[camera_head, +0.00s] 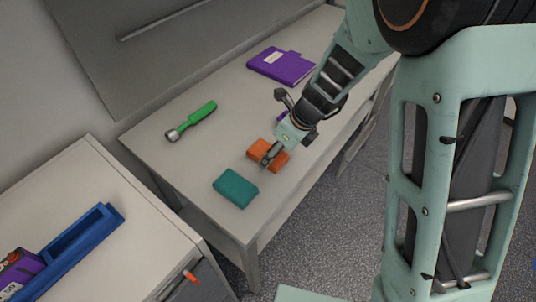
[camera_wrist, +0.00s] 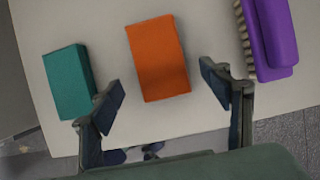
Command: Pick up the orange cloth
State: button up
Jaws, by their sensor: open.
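The orange cloth (camera_head: 262,148) lies folded in a block shape on the light table, partly covered by my gripper in the head view. In the wrist view the orange cloth (camera_wrist: 159,59) lies whole, ahead of the fingertips and roughly in line with the gap between them. My gripper (camera_head: 271,154) is open and empty, pointing down over the cloth; its two fingers (camera_wrist: 166,92) stand apart in the wrist view. The cloth is not between the fingers there. The height of the fingertips above it is hard to tell.
A teal folded cloth (camera_head: 235,188) lies close by, also in the wrist view (camera_wrist: 69,80). A purple brush (camera_wrist: 269,38) lies on the other side. A green tool (camera_head: 192,120) and a purple folder (camera_head: 281,66) lie farther back. The table's front edge is near.

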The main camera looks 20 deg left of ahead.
jog(key=shift+x, duration=1.2)
jog(key=c, duration=1.2)
jog(key=shift+r, duration=0.15)
